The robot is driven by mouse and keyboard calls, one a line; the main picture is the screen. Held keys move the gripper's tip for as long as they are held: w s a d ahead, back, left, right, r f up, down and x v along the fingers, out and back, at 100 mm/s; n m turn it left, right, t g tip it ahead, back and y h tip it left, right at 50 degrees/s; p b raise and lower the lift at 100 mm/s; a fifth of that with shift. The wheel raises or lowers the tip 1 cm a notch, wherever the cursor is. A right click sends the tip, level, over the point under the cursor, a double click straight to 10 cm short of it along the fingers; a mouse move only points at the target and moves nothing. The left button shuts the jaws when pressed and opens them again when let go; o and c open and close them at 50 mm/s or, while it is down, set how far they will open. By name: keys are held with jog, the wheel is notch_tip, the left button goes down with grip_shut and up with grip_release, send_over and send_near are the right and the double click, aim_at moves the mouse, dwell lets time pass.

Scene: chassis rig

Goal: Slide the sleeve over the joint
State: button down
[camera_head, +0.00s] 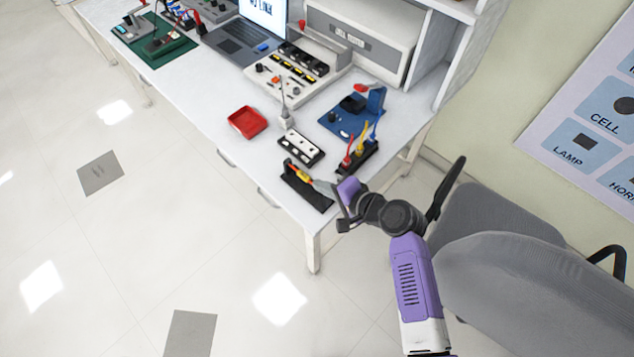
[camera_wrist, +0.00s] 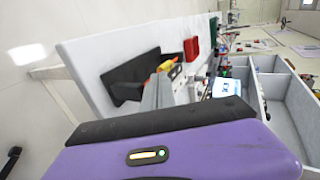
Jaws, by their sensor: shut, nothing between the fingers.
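A black holder (camera_head: 318,200) lies at the near right corner of the white bench. A small orange-yellow piece with a red end (camera_head: 300,174) sits along it; I cannot tell which part is the sleeve and which the joint. My gripper (camera_head: 318,185) is at this holder, its grey fingers close together beside the orange-yellow piece, with nothing seen between them. In the wrist view the fingers (camera_wrist: 157,92) point toward the yellow piece (camera_wrist: 167,65) and the black holder (camera_wrist: 128,76). The fingers hide part of the piece there, and I cannot tell whether they touch it.
A red tray (camera_head: 248,122), a black-and-white terminal block (camera_head: 301,148) and a black stand with coloured leads (camera_head: 357,156) are nearby. A blue board (camera_head: 352,117) lies behind. A grey chair (camera_head: 520,270) stands to the right. The bench's front left stretch is clear.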

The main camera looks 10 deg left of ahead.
aim_at(304, 176)
jog(key=shift+x, duration=1.25)
